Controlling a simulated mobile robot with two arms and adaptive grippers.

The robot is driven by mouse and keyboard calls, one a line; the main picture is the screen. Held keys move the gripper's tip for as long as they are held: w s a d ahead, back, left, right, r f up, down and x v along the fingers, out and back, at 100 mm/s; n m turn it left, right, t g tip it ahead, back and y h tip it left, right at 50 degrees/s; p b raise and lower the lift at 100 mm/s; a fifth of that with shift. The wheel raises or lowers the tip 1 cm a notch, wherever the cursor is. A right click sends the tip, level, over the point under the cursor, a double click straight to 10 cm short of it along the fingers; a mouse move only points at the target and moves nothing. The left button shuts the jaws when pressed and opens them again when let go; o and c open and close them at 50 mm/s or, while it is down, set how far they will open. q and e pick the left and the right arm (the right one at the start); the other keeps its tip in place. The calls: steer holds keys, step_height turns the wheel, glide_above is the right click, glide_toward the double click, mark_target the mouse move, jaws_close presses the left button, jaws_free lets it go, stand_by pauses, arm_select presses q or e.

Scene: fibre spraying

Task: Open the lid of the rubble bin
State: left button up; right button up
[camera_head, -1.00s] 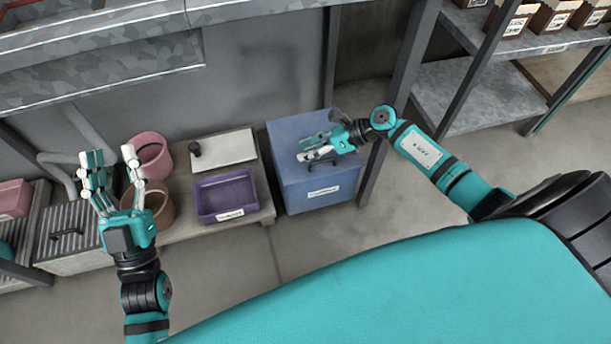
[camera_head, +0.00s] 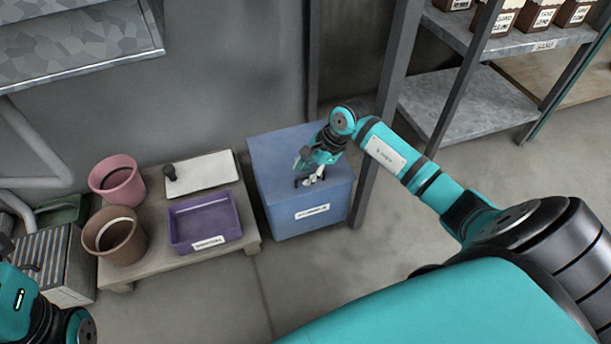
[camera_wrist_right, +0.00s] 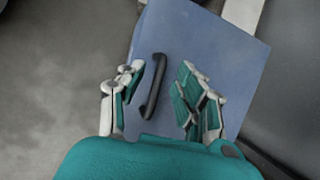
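The rubble bin (camera_head: 310,217) is a blue box with a white label on its front, whose text is too small to read. Its flat blue lid (camera_head: 280,150) lies closed on top. A dark bar handle (camera_wrist_right: 153,88) on the lid shows in the right wrist view. My right gripper (camera_head: 306,172) is over the lid at the handle. In the right wrist view its fingers (camera_wrist_right: 162,76) are apart, one set on each side of the handle, with gaps between. Of my left arm only teal and black parts show at the lower left; its fingers are out of view.
Left of the bin, a low wooden table (camera_head: 150,262) holds a purple tray (camera_head: 208,224), a white board (camera_head: 205,176), a pink pot (camera_head: 117,182) and a brown pot (camera_head: 114,238). A dark shelf post (camera_head: 381,120) stands close to the bin's right. Floor in front is clear.

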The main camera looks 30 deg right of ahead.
steer(key=shift+w+a+f, duration=0.1)
steer(key=shift+w+f, duration=0.05)
steer(key=shift+f, duration=0.2)
jaws_close()
